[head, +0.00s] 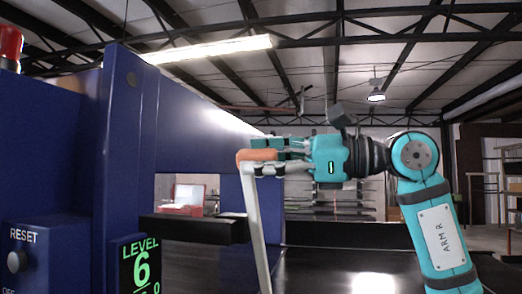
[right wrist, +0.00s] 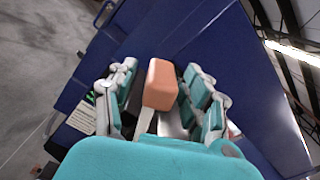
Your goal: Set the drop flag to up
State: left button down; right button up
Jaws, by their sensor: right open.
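The drop flag (head: 255,210) is a pale grey bar with an orange end (head: 256,155) at its top. The bar stands nearly upright and leans slightly, its top to the left. My right gripper (head: 264,156) comes in from the right at the height of the orange end. In the right wrist view the orange end (right wrist: 160,84) sits between the two open fingers, with a small gap showing on each side. The foot of the bar is out of view. My left gripper is not in view.
A blue detector housing (head: 80,140) fills the left, with a RESET button (head: 17,262) and a green "LEVEL 6" display (head: 141,265). A black conveyor belt (head: 330,270) lies below. A red lamp (head: 10,42) tops the housing. Room right of the flag holds my right arm.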

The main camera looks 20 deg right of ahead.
jog(key=c, duration=0.6)
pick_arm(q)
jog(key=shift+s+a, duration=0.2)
pick_arm(e)
grip_shut()
jog(key=shift+a+f, duration=0.1)
jog(key=shift+f, duration=0.05)
